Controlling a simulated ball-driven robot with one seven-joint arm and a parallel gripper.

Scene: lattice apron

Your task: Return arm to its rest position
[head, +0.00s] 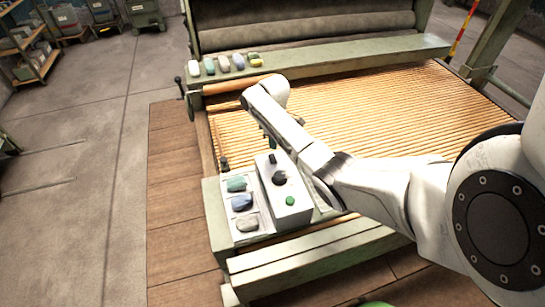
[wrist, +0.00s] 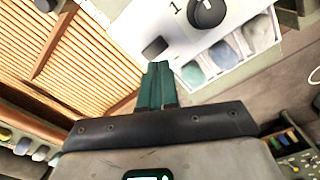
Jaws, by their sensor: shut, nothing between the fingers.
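My white arm reaches in from the right of the head view, bends over the slatted lattice (head: 350,120) and hangs its end above it, near the control box. My gripper (wrist: 158,66) shows in the wrist view as two dark green fingers pressed together, with nothing between them. In the head view the fingers are small and partly hidden by my arm. The white control box (head: 291,213), with a black knob (head: 279,178) and a green button (head: 290,200), is just below my arm. In the wrist view the box (wrist: 165,22) lies beyond the fingertips.
A white tray (head: 247,226) beside the box holds green, blue and grey lumps. Several coloured lumps (head: 225,65) sit on the green rail (head: 330,57) behind the lattice. A green front beam (head: 310,252) runs below the box. The concrete floor (head: 80,190) at left is mostly clear.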

